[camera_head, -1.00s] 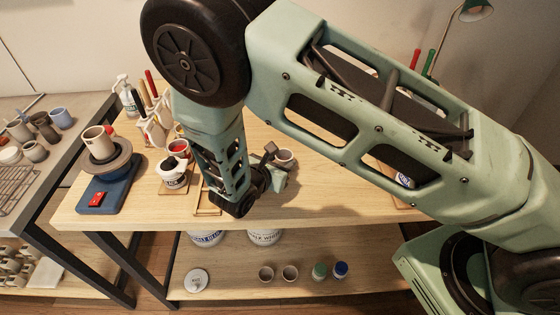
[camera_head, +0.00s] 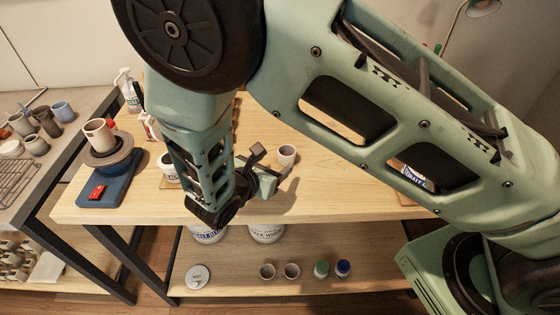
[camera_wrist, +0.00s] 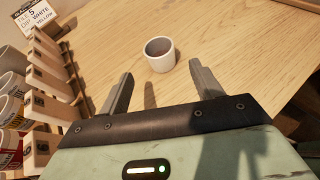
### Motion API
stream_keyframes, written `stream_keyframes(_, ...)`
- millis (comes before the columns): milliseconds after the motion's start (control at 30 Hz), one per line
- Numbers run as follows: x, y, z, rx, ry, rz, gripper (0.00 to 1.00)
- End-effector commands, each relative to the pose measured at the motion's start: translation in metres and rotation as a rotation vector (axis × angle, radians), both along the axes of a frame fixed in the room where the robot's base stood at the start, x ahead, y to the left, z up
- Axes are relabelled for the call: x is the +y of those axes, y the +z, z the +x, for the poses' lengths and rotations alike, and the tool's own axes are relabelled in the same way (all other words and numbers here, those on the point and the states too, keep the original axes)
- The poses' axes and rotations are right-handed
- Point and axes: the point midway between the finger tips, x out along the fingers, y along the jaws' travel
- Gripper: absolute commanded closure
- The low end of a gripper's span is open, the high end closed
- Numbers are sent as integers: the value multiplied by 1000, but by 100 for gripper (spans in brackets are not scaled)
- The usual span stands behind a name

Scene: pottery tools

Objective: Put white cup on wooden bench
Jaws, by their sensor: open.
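A small white cup (camera_wrist: 160,54) stands upright on the wooden bench (camera_wrist: 225,28) in the wrist view, just beyond and between my fingertips. In the head view the cup (camera_head: 287,155) stands on the wooden bench top (camera_head: 345,182), right next to my gripper (camera_head: 268,166). In the wrist view my gripper (camera_wrist: 162,78) is open with nothing between its fingers. The cup appears apart from both fingers.
A wooden rack (camera_wrist: 50,75) with jars stands close on the left in the wrist view. Paint buckets (camera_head: 266,233) and small jars are on the lower shelf. Bench space right of the cup is clear.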

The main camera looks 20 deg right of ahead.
Motion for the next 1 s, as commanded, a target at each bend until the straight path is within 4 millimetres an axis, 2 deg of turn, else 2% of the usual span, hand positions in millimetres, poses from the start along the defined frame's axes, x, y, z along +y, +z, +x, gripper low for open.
stream_keyframes(100,18,7,-14,-2,3,1,35)
stream_keyframes(300,35,18,-30,-1,1,1,35)
stream_keyframes(433,36,24,-36,7,-24,20,35)
stream_keyframes(533,25,33,-49,27,-120,104,35)
stream_keyframes(667,4,53,-85,73,-354,317,35)
stream_keyframes(733,-3,66,-110,92,-501,456,35)
stream_keyframes(900,-8,100,-166,93,-839,784,35)
stream_keyframes(1000,-5,119,-193,66,-1021,965,35)
